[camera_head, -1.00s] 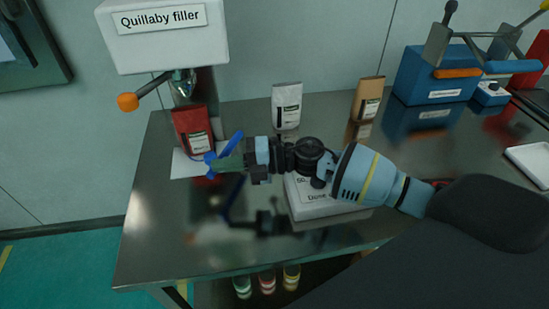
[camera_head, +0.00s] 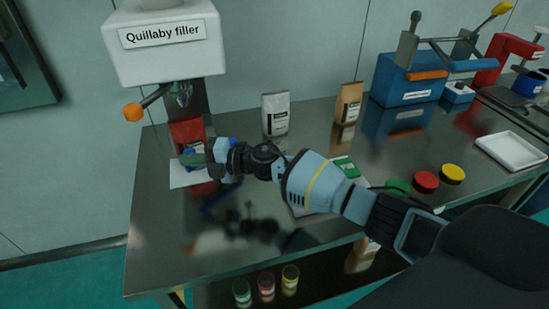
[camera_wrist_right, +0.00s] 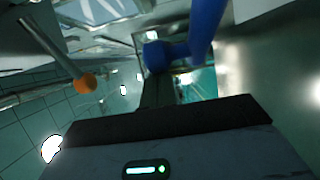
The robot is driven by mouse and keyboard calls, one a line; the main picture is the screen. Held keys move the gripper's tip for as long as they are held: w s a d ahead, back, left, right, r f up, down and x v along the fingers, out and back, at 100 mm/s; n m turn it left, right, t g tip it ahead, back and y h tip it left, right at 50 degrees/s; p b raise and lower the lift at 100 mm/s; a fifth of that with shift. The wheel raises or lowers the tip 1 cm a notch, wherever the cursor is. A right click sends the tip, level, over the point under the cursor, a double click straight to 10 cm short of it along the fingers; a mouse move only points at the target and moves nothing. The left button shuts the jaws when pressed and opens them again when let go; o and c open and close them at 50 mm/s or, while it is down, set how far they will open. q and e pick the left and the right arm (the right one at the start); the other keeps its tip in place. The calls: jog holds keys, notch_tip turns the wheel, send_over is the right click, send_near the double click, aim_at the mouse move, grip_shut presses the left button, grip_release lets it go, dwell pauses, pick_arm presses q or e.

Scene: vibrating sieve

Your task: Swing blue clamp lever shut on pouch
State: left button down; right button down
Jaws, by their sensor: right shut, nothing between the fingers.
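The red pouch (camera_head: 187,130) stands upright under the nozzle of the filler, partly hidden by my gripper. The blue clamp lever (camera_head: 188,154) shows as small blue parts at the pouch's front, mostly hidden behind my fingers. In the right wrist view the blue lever (camera_wrist_right: 207,27) looms large beyond the fingers, with a rounded blue end beside it. My right gripper (camera_head: 188,160) is shut and empty, its tips close in front of the pouch and beside the lever. I cannot tell whether they touch. My left gripper is not in view.
The white filler (camera_head: 165,50) has an orange-knobbed handle (camera_head: 133,112) sticking out left of the pouch. A white pouch (camera_head: 275,113) and a brown pouch (camera_head: 348,102) stand behind my arm. A blue machine (camera_head: 405,80) and a white tray (camera_head: 513,150) are at right.

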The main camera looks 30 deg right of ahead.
aim_at(185, 151)
jog(key=w+m+t+h, duration=0.1)
jog(key=w+a+m+t+h, duration=0.1)
jog(key=w, duration=0.1)
jog(key=w+m+t+h, duration=0.1)
jog(key=w, duration=0.1)
jog(key=shift+w+a+t, duration=0.25)
jog(key=shift+a+t, duration=0.05)
jog(key=shift+a, duration=0.1)
jog(key=shift+w, duration=0.75)
jog(key=shift+a, duration=0.1)
jog(key=shift+s, duration=0.1)
